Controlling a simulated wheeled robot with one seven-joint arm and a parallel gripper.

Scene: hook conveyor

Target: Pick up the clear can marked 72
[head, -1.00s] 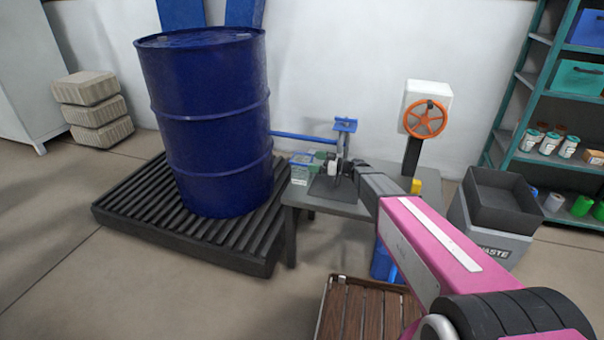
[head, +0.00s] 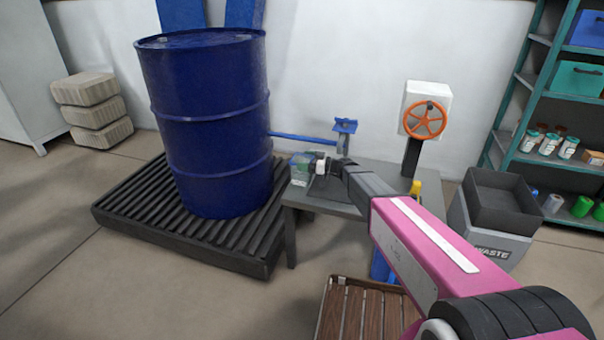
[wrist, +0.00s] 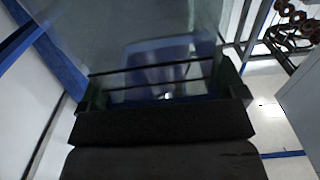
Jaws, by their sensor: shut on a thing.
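A clear can (head: 300,170) with greenish content or a see-through tint shows at the left end of the grey table in the head view. My gripper (head: 317,166) is at its right side and is shut on it. In the wrist view the clear can (wrist: 165,45) fills the space between the dark jaws, see-through, with blue shapes behind it. No number can be read on it, and I cannot tell whether its base touches the table.
A big blue drum (head: 210,125) on a black ribbed pallet (head: 180,235) stands close on the left. A blue tap (head: 344,128) and an orange handwheel (head: 425,119) rise behind the table (head: 360,200). A waste bin (head: 490,235) and teal shelves (head: 540,90) stand right.

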